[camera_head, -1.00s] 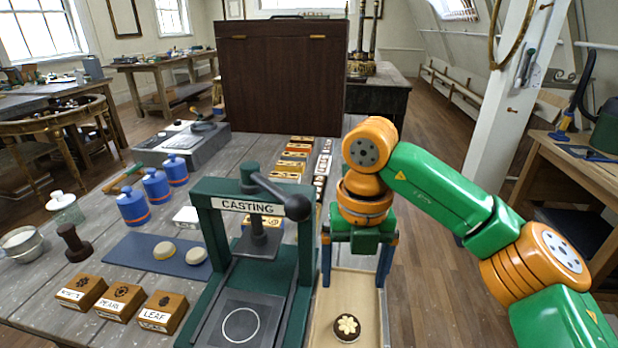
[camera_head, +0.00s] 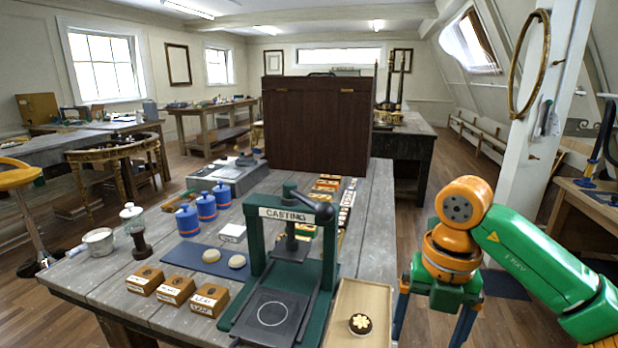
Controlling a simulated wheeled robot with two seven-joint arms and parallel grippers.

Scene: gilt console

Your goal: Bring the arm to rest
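My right arm comes in from the right, green and orange. Its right gripper (camera_head: 432,326) points down beyond the right edge of the table (camera_head: 365,236). Its two blue fingers are spread apart with nothing seen between them; the tips run near the bottom of the picture. The gripper is to the right of the pale wooden tray (camera_head: 376,296) and apart from it. A dark round piece with a cream flower (camera_head: 360,324) lies in the tray. My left gripper is not in view.
The green casting press (camera_head: 290,262) stands left of the tray. Several labelled wooden boxes (camera_head: 176,290), a blue mat (camera_head: 206,257) with two pale discs, and blue jars (camera_head: 206,207) stand further left. A dark cabinet (camera_head: 318,125) stands at the back.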

